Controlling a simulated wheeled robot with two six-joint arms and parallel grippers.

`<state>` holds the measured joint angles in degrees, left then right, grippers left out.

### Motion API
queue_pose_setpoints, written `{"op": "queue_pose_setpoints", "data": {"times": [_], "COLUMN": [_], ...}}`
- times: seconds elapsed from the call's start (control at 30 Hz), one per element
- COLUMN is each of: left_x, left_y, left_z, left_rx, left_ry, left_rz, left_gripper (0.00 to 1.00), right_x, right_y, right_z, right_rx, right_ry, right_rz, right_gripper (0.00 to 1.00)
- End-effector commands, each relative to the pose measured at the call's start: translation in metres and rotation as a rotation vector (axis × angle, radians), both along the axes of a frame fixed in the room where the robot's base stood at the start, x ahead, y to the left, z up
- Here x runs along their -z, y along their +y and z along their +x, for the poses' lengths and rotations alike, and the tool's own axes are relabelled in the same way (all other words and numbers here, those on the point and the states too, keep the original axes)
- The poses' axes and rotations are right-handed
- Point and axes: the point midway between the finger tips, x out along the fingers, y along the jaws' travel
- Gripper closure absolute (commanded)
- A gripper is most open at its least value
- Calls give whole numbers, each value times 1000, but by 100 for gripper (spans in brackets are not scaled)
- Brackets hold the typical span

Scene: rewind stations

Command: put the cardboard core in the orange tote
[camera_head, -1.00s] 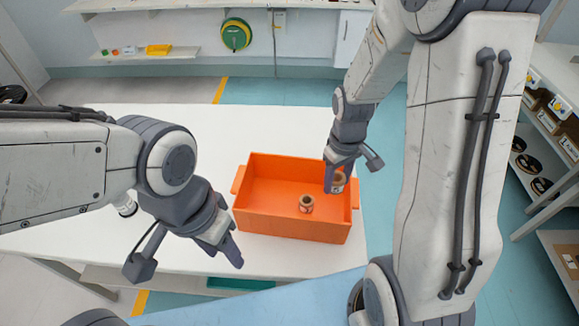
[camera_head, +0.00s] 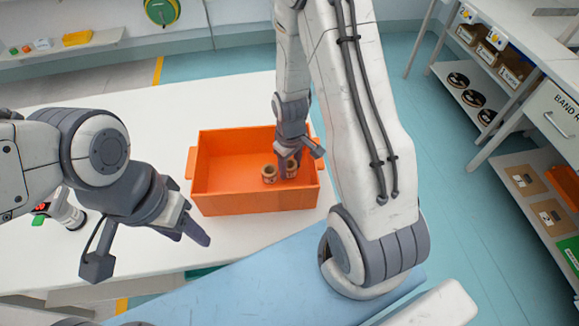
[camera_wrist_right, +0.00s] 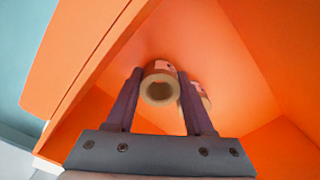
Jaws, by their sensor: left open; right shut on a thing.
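The orange tote (camera_head: 235,204) stands on the white table. My right gripper (camera_head: 288,172) reaches down into it and is shut on a cardboard core (camera_head: 292,166). In the right wrist view this core (camera_wrist_right: 160,88) sits between the two fingers (camera_wrist_right: 155,98), its open end facing the camera. A second cardboard core (camera_head: 269,175) stands inside the tote just left of the held one; in the wrist view it (camera_wrist_right: 203,96) is partly hidden behind a finger. I cannot tell whether the held core touches the tote floor. My left gripper (camera_head: 196,232) is open and empty, left of the tote's front.
A white and dark device (camera_head: 62,208) with red and green marks lies on the table behind my left arm. A shelf unit with boxes and black reels (camera_head: 468,90) stands at the right.

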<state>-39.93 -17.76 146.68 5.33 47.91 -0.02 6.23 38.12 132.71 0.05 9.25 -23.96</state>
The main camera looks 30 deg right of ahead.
Motion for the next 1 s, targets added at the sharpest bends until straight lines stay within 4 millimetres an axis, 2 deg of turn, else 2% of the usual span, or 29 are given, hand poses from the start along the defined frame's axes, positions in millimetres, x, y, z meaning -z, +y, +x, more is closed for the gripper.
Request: {"op": "queue_pose_setpoints", "data": {"times": [0.1,0.47,0.5,0.53,0.57,0.87,1.0], "left_x": [0,4,2,2,2,1,0], "left_y": [0,0,0,0,0,0,0], "left_z": [0,0,0,0,0,0,0], "left_rx": [0,0,0,0,0,0,0], "left_ry": [0,0,0,0,0,0,0], "left_rz": [0,0,0,0,0,0,0], "left_gripper": [51,51,51,51,51,51,51], "right_x": [8,12,11,11,11,9,-1], "right_y": [0,0,0,0,0,0,0], "right_z": [0,0,0,0,0,0,2], "right_rx": [0,0,0,0,0,0,0], "right_ry": [0,-1,-2,-2,-2,-2,-7], "right_rz": [0,-1,0,0,0,0,-1], "right_gripper": [99,99,32,20,17,17,17]}}
